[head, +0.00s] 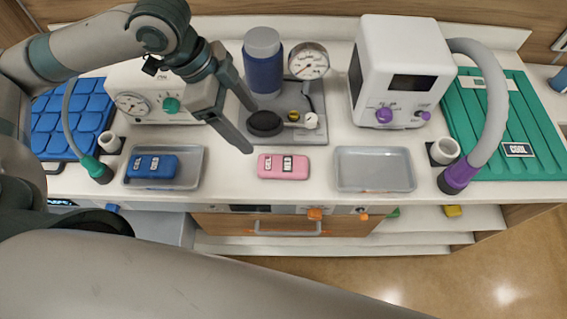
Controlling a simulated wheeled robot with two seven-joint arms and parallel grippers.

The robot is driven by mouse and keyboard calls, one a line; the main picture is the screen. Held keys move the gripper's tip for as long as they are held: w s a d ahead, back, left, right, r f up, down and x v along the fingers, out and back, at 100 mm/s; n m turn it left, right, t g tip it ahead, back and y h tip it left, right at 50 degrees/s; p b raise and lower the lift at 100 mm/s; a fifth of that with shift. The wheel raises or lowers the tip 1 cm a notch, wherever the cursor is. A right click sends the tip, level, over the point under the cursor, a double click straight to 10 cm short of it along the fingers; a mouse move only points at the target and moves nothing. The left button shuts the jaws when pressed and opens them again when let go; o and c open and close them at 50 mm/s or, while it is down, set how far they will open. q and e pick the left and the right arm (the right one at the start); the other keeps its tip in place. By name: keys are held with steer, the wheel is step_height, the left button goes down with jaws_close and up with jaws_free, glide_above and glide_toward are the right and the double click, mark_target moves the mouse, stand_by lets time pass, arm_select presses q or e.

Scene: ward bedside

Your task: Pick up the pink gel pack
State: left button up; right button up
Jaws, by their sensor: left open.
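The pink gel pack (284,166) lies flat on the white counter, near its front edge, between two grey trays. My left gripper (240,128) is above the counter, up and to the left of the pink pack. Its fingers are apart, with nothing seen between them, and it does not appear to touch the pack. A large grey arm link of mine crosses the bottom of the view. My right gripper is not in view.
A blue pack (152,166) lies in the left tray (190,171); the right tray (375,169) is empty. Behind stand a gauge device (308,62), a white machine with purple knobs (400,70) and a hose (492,110). A green pad (535,125) lies at right.

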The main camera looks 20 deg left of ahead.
arm_select(q)
steer(key=p, duration=0.3)
glide_above(279, 164)
steer(key=a, duration=0.2)
steer(key=f, duration=1)
steer(key=shift+s+a, duration=0.1)
steer(key=shift+s, duration=0.15)
steer(key=shift+d+f, duration=0.2)
steer(key=shift+f, duration=0.45)
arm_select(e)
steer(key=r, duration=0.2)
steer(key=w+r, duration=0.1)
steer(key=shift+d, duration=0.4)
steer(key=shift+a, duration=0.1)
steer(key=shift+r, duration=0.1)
